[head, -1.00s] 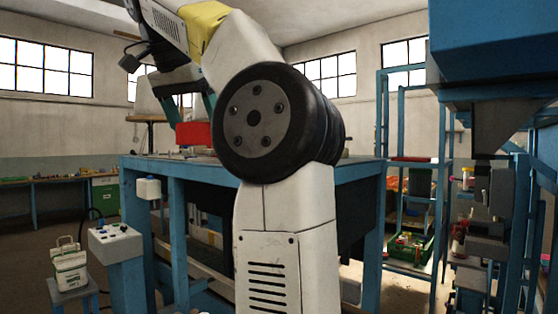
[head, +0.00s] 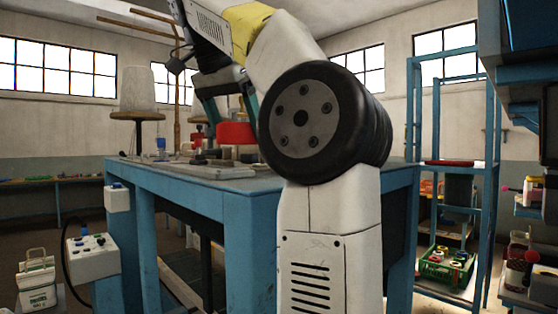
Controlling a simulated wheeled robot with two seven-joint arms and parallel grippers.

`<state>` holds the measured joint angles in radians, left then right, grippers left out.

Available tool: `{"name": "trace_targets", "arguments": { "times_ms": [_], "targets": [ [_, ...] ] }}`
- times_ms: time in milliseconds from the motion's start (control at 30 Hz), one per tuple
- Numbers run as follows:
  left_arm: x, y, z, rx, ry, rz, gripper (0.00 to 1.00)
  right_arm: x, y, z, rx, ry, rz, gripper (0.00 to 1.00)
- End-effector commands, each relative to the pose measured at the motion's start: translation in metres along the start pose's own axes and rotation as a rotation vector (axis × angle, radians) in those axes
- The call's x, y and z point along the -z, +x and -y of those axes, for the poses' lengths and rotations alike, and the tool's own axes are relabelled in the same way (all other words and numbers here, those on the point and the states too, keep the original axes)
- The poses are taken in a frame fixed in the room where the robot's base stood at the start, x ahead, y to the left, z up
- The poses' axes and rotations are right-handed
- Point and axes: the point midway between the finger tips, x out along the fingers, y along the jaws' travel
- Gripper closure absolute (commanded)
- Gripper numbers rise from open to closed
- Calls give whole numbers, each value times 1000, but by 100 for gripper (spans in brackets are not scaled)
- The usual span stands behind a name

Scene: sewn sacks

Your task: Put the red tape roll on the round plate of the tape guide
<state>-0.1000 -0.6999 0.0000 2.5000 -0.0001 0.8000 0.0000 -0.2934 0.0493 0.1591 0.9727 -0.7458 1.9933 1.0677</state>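A red thing (head: 237,133), seen edge-on and probably the red tape roll, is between the teal fingers of my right gripper (head: 231,112). The fingers reach down on both sides of it and appear to hold it over the blue workbench (head: 235,186). Low grey parts (head: 215,160) lie on the bench top below it. I cannot make out the tape guide's round plate with certainty among them. My own black elbow joint hides the bench to the right of the red thing. My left gripper is not in view.
A white cylinder (head: 138,90) stands on a brown disc on a post at the bench's far left. A grey control box (head: 92,253) stands left of the bench. A blue shelf rack at right holds a green crate (head: 446,268) with several rolls.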

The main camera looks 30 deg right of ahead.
Motion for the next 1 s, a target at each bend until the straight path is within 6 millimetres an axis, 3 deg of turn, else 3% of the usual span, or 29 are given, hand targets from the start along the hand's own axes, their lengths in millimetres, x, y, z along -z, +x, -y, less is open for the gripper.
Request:
{"name": "trace_targets", "arguments": {
  "times_ms": [400, 600, 767, 1000],
  "targets": [
    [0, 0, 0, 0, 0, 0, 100, 64, 47, -68, -3, 8, -1, 62],
    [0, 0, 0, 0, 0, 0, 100, 87, 65, -91, -1, 4, -1, 62],
    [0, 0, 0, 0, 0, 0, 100, 92, 70, -97, -1, 1, -1, 62],
    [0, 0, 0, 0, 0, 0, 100, 78, 94, -97, -1, -2, 0, 62]
  ]
}}
